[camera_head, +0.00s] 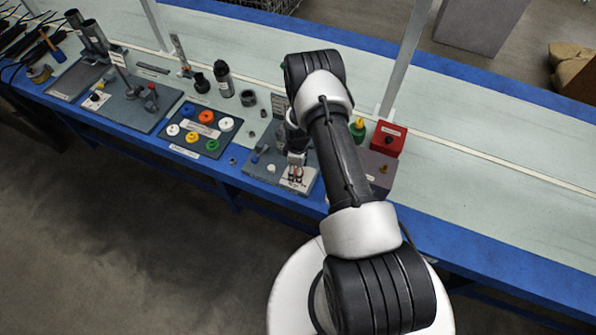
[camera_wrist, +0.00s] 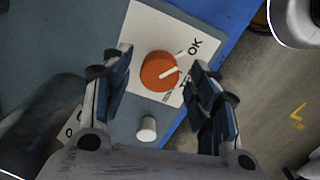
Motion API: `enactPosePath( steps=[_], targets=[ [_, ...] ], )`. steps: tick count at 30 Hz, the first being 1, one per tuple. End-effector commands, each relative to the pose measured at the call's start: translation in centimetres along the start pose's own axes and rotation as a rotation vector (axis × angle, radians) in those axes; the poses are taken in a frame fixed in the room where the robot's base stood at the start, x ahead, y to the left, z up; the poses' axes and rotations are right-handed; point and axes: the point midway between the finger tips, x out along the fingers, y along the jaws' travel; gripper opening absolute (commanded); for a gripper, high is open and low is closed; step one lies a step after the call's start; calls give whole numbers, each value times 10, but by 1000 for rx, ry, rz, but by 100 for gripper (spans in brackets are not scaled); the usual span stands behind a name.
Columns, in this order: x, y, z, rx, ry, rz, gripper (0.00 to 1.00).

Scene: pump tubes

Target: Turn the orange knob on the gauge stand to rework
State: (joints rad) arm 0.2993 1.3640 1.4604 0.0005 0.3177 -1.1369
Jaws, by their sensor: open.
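The orange knob (camera_wrist: 160,72) sits on a white label plate (camera_wrist: 146,32) in the wrist view. Its white pointer line slants up and right, towards the side where "OK" is printed. A second word below "OK" is mostly hidden by the right finger, so I cannot read it. My gripper (camera_wrist: 158,64) is open, with one finger on each side of the knob and visible gaps between. In the head view my gripper (camera_head: 296,158) is over the grey gauge stand (camera_head: 268,169) at the bench's front edge; the knob is hard to make out there.
A small white cylinder (camera_wrist: 147,128) stands close to the knob. In the head view a board of coloured caps (camera_head: 183,143) lies left of the stand. A red box (camera_head: 388,138) and a green-and-yellow item (camera_head: 358,128) stand to the right. The bench's far right is clear.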

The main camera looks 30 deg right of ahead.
Motion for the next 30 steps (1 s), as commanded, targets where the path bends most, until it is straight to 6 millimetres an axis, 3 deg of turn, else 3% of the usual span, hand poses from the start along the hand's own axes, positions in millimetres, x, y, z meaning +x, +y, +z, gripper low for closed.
enactPosePath(
  steps=[11, 30],
  targets=[
    [5, 0, 0, 0, 1, 1, 54],
    [5, 0, 0, 0, 0, 0, 11]
  ],
)
